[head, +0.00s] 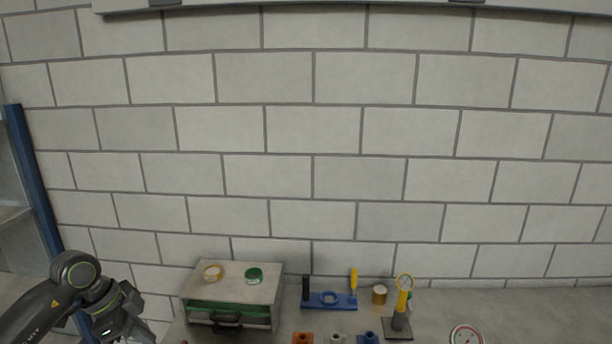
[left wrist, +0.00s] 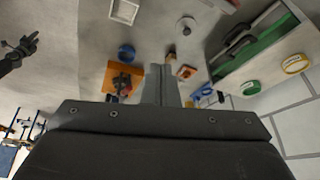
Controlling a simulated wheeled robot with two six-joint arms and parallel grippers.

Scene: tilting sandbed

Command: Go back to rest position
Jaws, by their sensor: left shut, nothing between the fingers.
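My left gripper (head: 125,328) is at the lower left of the head view, left of a grey cabinet and partly cut off by the bottom edge. In the left wrist view, its fingers (left wrist: 162,86) are together with nothing between them. They appear above the worktop, apart from the objects around them. A dark arm end, which looks like my right gripper (left wrist: 24,48), shows small at the left of the left wrist view. Its fingers are too small to judge. My right arm does not show in the head view.
A cabinet (head: 190,292) with a green drawer carries a yellow ring (head: 213,272) and a green ring (head: 254,274). Right of it stand a blue tool holder (head: 318,301), a brass cup (head: 379,295), a yellow-handled stand (head: 401,305) and a dial gauge (head: 466,337). A block wall (head: 310,130) closes the back.

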